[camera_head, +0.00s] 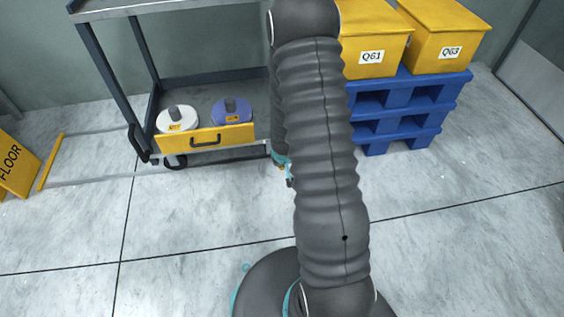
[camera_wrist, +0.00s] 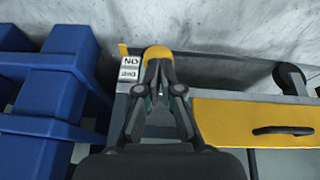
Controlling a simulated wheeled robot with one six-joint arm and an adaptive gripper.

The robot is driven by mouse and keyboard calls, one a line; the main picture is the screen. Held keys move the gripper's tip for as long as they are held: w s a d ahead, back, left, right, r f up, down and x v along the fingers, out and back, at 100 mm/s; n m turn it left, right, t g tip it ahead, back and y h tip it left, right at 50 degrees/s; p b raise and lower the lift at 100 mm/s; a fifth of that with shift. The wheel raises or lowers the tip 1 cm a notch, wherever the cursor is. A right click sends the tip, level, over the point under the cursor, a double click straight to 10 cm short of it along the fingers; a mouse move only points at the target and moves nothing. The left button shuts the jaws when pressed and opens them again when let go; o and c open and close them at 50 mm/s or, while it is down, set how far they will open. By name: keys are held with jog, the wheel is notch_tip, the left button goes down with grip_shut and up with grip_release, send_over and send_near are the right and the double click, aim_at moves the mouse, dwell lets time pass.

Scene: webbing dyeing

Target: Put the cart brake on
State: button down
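The cart (camera_head: 92,62), a dark-framed trolley with a yellow drawer (camera_head: 205,138), stands at the back left in the head view. In the wrist view, its drawer (camera_wrist: 255,122) is at the right. A yellow rounded lever (camera_wrist: 157,53) sits at the cart's corner, beside a white ON/OFF label (camera_wrist: 129,69) that appears upside down. My gripper (camera_wrist: 159,66) has its fingertips close together at the lever's near end; it looks shut. Whether the tips touch the lever is unclear. In the head view my arm hides the lever and most of the gripper.
A blue pallet stack (camera_head: 407,105) with yellow bins (camera_head: 372,42) stands right of the cart; it is close on the left in the wrist view (camera_wrist: 55,85). White (camera_head: 176,117) and purple (camera_head: 232,110) lidded containers are at the drawer. A yellow floor sign (camera_head: 15,165) is far left. Front floor is clear.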

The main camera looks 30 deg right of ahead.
jog(key=shift+s+a+f, duration=0.15)
jog(key=shift+s+f, duration=0.25)
jog(key=shift+f, duration=0.05)
notch_tip(320, 180, up, 5)
jog(key=w+p, duration=0.1)
jog(key=p, duration=0.3)
jog(key=s+a+r, duration=0.3)
jog(key=s, duration=0.5)
jog(key=shift+s, duration=0.3)
jog(key=shift+r, duration=0.1)
